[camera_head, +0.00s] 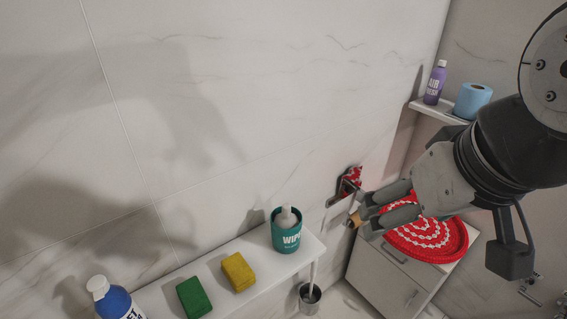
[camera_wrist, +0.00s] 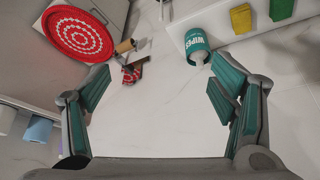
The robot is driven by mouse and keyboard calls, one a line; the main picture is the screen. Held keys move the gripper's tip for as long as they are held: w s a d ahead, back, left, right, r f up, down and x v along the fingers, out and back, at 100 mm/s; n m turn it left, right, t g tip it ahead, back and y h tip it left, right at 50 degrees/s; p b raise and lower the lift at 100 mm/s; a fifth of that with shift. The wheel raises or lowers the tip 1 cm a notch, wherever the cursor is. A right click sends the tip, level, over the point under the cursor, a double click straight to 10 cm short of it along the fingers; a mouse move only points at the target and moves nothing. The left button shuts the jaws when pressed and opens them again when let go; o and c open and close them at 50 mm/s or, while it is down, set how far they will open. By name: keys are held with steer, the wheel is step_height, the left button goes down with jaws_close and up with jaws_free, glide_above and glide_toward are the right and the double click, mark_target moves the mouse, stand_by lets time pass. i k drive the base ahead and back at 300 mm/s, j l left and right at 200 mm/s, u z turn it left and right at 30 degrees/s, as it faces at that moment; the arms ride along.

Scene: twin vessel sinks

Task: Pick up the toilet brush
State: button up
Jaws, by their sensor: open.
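The toilet brush stands in a small metal holder (camera_head: 309,297) on the floor, below the right end of the white shelf in the head view. Its pale handle (camera_head: 314,272) rises upright beside the shelf end. In the wrist view I cannot clearly make out the brush; a small part near the top edge may be it. My gripper (camera_head: 372,205) is up and to the right of the brush in the head view, apart from it. In the wrist view my gripper (camera_wrist: 162,80) is open, with nothing between its fingers.
The white shelf (camera_head: 222,298) carries a teal wipes tub (camera_head: 286,236), yellow sponge (camera_head: 238,272), green sponge (camera_head: 194,298) and blue bottle (camera_head: 117,303). A red round mat (camera_head: 427,240) lies on a white cabinet (camera_head: 386,275). A brown roll (camera_wrist: 125,46) shows at the wall.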

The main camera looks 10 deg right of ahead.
mark_target(309, 298)
steer(key=z, duration=0.95)
steer(key=k+j+z, duration=0.3)
steer(key=j+z, duration=0.15)
steer(key=j, duration=0.15)
steer(key=k+j+z, duration=0.45)
steer(key=k+j, duration=0.1)
steer(key=j, duration=0.1)
